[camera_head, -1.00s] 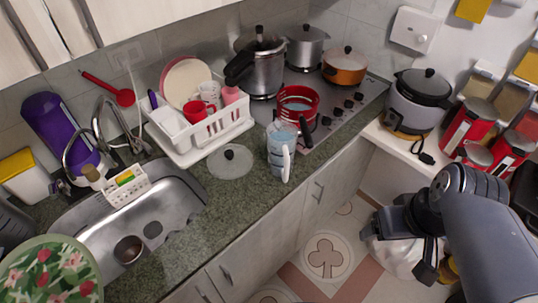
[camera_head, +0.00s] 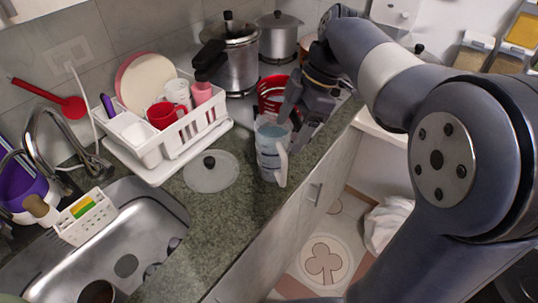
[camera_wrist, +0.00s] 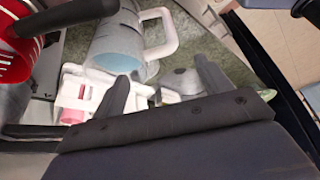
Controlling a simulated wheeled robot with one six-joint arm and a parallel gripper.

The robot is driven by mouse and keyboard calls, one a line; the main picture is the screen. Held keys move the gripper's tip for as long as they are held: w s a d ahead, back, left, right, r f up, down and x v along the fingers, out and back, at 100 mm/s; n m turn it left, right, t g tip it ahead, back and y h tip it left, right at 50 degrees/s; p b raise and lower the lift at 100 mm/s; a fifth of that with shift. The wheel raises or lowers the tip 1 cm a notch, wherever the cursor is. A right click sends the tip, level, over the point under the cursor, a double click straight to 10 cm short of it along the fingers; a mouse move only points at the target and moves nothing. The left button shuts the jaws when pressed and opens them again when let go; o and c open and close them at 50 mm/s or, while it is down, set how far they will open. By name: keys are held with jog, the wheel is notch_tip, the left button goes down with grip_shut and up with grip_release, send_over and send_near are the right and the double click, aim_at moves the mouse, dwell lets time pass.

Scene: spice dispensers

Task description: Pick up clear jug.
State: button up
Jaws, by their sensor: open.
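The clear jug (camera_head: 268,150) stands upright on the green counter in the head view, near the counter's front edge. It has a pale handle on its right side. My gripper (camera_head: 299,112) is open, just behind and to the right of the jug's rim, and overlaps it in the picture. In the wrist view the jug (camera_wrist: 112,42) lies beyond the fingertips, with its bluish mouth and white handle visible. My open fingers (camera_wrist: 160,88) have nothing between them that I can see held. Whether a finger touches the jug, I cannot tell.
A red pot (camera_head: 272,93) stands close behind the jug, partly hidden by my gripper. A glass lid (camera_head: 211,172) lies left of the jug. A white dish rack (camera_head: 180,130) with cups, a pressure cooker (camera_head: 236,55) and the sink (camera_head: 150,225) are nearby.

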aim_at(282, 155)
jog(key=x, duration=0.3)
jog(key=f, duration=0.4)
jog(key=shift+s+a+f, duration=0.15)
jog(key=shift+s, duration=0.15)
jog(key=shift+a+f, duration=0.25)
jog(key=shift+f, duration=0.3)
jog(key=shift+c, duration=0.4)
jog(key=c, duration=1.3)
jog(key=shift+c, duration=0.9)
jog(key=shift+r, duration=0.2)
